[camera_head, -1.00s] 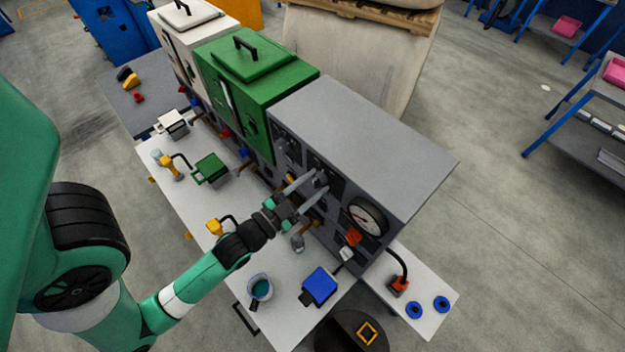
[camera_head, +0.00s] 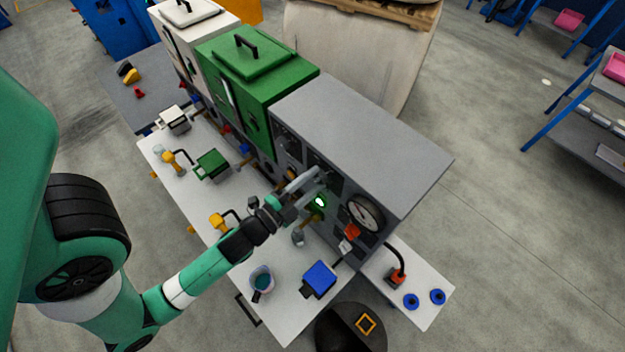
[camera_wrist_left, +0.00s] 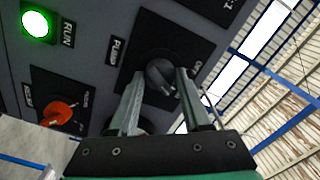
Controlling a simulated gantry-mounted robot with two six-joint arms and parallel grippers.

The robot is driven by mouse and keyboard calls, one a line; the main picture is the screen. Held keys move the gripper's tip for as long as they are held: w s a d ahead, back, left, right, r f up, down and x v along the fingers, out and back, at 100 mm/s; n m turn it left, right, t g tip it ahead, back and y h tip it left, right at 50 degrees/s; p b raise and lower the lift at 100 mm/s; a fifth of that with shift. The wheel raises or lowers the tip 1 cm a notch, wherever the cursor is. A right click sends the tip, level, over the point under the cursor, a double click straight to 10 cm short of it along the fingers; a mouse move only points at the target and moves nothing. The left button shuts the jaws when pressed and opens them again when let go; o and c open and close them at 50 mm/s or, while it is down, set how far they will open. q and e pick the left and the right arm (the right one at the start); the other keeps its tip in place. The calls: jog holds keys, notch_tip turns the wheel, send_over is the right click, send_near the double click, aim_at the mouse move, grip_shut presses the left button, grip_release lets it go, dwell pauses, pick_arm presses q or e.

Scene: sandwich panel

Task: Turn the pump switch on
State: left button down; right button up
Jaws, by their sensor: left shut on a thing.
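The pump switch (camera_wrist_left: 160,79) is a dark round knob on a black plate labelled PUMP, on the front of the grey panel box (camera_head: 365,145). In the left wrist view my left gripper (camera_wrist_left: 158,84) has one finger on each side of the knob and is shut on it. In the head view the left gripper (camera_head: 317,179) reaches the panel front, and its fingers hide the knob. A green RUN light (camera_wrist_left: 35,24) is lit beside the switch; its glow also shows in the head view (camera_head: 319,202). My right gripper is not in view.
A red switch (camera_wrist_left: 57,112) and a round gauge (camera_head: 366,214) are on the same panel. A blue box (camera_head: 319,279), a cup (camera_head: 262,278) and yellow-topped fittings (camera_head: 218,221) stand on the white bench (camera_head: 284,318). A green cabinet (camera_head: 255,75) adjoins the panel box.

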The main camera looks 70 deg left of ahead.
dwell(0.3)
pick_arm(q)
jog(key=shift+c, duration=1.8)
grip_release()
